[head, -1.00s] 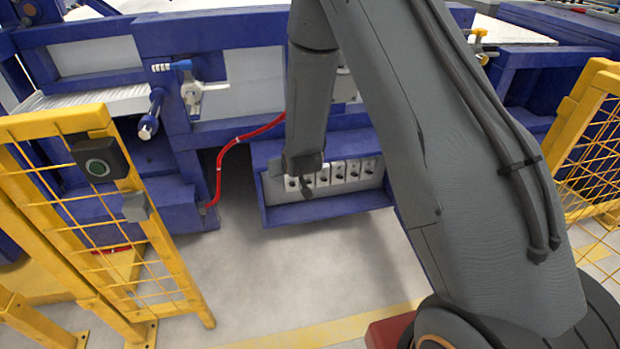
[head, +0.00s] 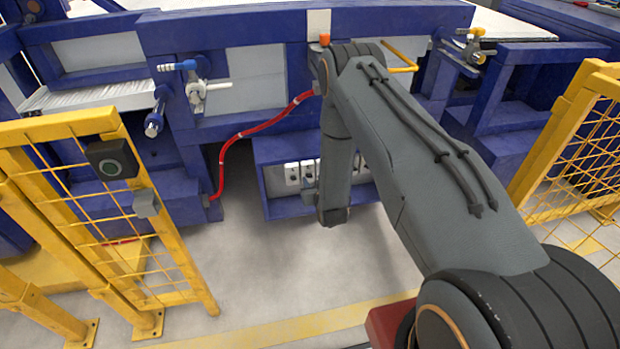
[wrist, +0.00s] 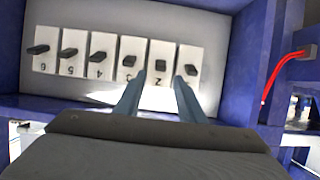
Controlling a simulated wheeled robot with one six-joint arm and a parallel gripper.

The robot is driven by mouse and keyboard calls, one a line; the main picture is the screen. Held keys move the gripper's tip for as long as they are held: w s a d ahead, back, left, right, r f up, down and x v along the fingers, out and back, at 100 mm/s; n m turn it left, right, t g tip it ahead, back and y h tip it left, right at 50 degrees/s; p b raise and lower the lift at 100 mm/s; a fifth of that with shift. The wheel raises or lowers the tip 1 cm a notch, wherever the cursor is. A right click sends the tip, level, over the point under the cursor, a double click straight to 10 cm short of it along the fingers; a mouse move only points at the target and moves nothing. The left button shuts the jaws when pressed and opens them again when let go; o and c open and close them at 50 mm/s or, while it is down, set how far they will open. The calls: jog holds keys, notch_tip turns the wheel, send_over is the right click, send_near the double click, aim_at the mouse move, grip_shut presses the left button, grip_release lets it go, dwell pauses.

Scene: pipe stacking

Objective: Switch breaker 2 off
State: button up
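A row of white breakers with dark levers sits in a blue-framed box, seen upside down in the wrist view with numbers 6 to 2 readable from left to right. Breaker 2 (wrist: 161,69) is second from the right. Its dark lever shows end-on, and I cannot tell its on or off position. My gripper (wrist: 160,79) is open, its two blue-grey fingers apart. The fingertips lie to either side of breaker 2's lower part in the picture, with nothing between them. Whether they touch the panel is unclear. In the head view my arm hides much of the row.
Breaker 3 (wrist: 128,65) and the rightmost breaker (wrist: 191,69) stand close on either side. The blue box wall (wrist: 240,60) rises on the right, and a red hose (head: 240,137) runs left of the box. A yellow fence (head: 110,210) stands at left.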

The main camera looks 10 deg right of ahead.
aim_at(310, 176)
jog(key=shift+b+x, duration=0.5)
jog(key=shift+x, duration=2.1)
grip_shut()
